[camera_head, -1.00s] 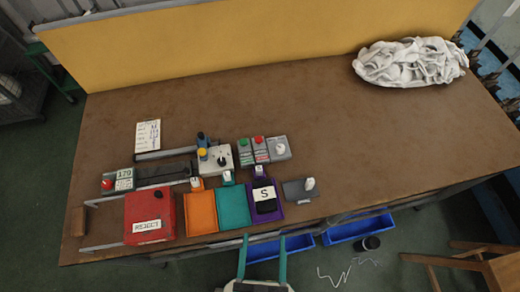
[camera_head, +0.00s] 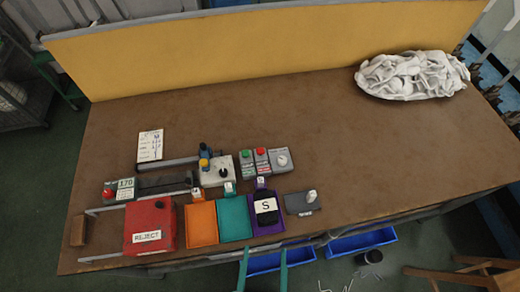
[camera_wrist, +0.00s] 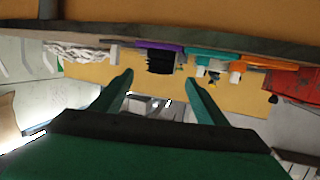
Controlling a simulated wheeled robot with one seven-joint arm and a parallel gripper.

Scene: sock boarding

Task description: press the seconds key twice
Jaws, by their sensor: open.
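Several small button units stand on the brown table. A box with a green button (camera_head: 246,155) and a box with a red button (camera_head: 261,153) stand side by side, next to a grey box with a round pale knob (camera_head: 281,159). Their small labels are unreadable, so I cannot tell which is the seconds key. A counter box (camera_head: 120,190) with a red button and a number display stands at the left. My gripper (camera_head: 264,253) is open and empty at the table's front edge, apart from all the buttons. Its two green fingers also show in the wrist view (camera_wrist: 159,77).
A red REJECT box (camera_head: 150,218), an orange tray (camera_head: 201,232), a teal tray (camera_head: 235,230) and a purple tray (camera_head: 266,230) with a black item marked S line the front. A grey unit with a white knob (camera_head: 302,204) stands right of them. White socks (camera_head: 412,75) lie far right.

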